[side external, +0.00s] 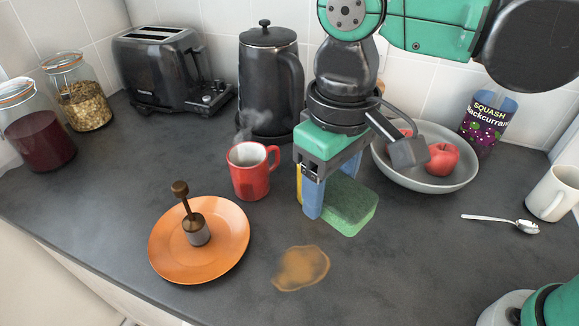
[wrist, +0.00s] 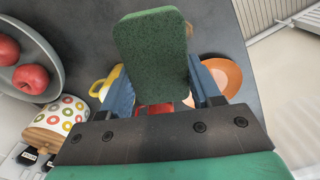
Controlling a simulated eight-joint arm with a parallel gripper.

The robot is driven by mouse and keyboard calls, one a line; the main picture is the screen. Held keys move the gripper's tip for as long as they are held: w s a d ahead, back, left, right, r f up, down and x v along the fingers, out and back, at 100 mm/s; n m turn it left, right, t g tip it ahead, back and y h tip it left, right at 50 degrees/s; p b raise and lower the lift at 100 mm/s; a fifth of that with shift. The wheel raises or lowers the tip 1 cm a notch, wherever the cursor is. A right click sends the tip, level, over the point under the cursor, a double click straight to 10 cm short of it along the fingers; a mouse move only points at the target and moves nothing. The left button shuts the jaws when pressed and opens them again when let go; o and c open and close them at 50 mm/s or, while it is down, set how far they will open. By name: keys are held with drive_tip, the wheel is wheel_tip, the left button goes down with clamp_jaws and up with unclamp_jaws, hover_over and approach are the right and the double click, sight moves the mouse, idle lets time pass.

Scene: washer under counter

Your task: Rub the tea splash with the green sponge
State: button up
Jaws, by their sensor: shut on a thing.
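The tea splash (side external: 301,268) is a flat tan-brown patch on the dark counter in the side view. The green sponge (side external: 350,205) is up and to the right of it, apart from it. My gripper (side external: 313,200) points down with its blue fingers shut on the sponge. In the wrist view the sponge (wrist: 152,55) sticks out past the fingers of my gripper (wrist: 162,88). I cannot tell whether the sponge touches the counter. The splash is not clearly visible in the wrist view.
A steaming red mug (side external: 250,172) stands left of my gripper, and an orange plate (side external: 173,258) holds a tamper-like tool (side external: 194,225). A grey bowl (side external: 435,183) with apples is close on the right. Counter around the splash is clear.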

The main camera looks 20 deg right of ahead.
sight(329, 265)
drive_tip(key=shift+w+a+f+n, duration=0.5)
drive_tip(key=shift+a+f+n, duration=0.4)
drive_tip(key=shift+f, duration=1.7)
drive_tip(key=shift+w+a+f+n, duration=0.5)
drive_tip(key=shift+a+f+n, duration=0.4)
drive_tip(key=shift+f, duration=1.65)
drive_tip(key=shift+w+a+f+n, duration=0.6)
drive_tip(key=shift+a+f, duration=0.45)
drive_tip(key=shift+f, duration=1.55)
drive_tip(key=shift+s+d+f, duration=0.15)
drive_tip(key=shift+s, duration=0.15)
drive_tip(key=shift+s+d, duration=2.4)
drive_tip(key=shift+d, duration=0.05)
drive_tip(key=shift+d+f, duration=0.1)
drive_tip(key=shift+d, duration=0.15)
drive_tip(key=shift+w+d, duration=0.45)
drive_tip(key=shift+w, duration=0.1)
drive_tip(key=shift+w+a, duration=2.7)
drive_tip(key=shift+a, duration=0.1)
drive_tip(key=shift+w+d, duration=0.5)
drive_tip(key=shift+d, duration=0.15)
drive_tip(key=shift+s+d, duration=2.65)
drive_tip(key=shift+d+r, duration=0.1)
drive_tip(key=shift+r, duration=0.25)
wheel_tip(329, 265, up, 7)
drive_tip(key=shift+r, duration=0.2)
